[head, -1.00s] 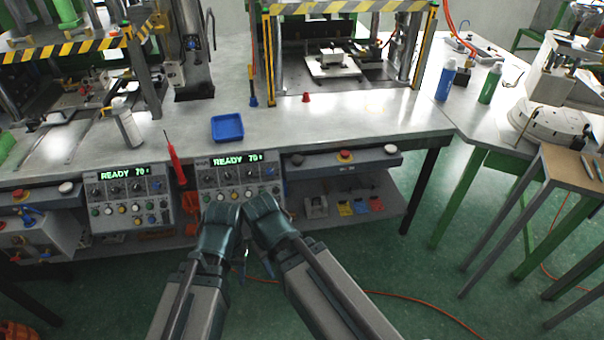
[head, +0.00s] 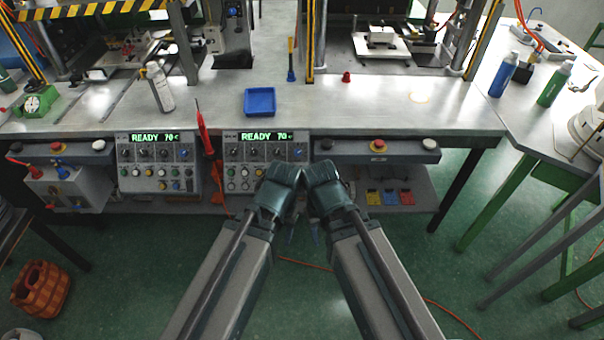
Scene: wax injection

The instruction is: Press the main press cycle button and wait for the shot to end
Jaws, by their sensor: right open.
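Two grey control panels hang at the bench front, each with a green "READY 70" display: a left panel (head: 157,164) and a right panel (head: 262,160). Each has knobs and several coloured round buttons. The bar right of the right panel carries a red emergency button (head: 378,146) and a white round button (head: 429,144). A similar white button (head: 98,145) is on the left bar. I cannot tell which button is the main press cycle button. My left gripper (head: 291,234) and right gripper (head: 314,232) hang below my wrists, close together, touching no button. The left one's jaws are unclear; the right is open.
A blue tray (head: 260,102), a spray bottle (head: 158,88) and a red cap (head: 346,77) are on the bench. A red screwdriver-like tool (head: 203,128) stands between the panels. An orange basket (head: 41,288) is on the floor. Open green floor lies before the bench.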

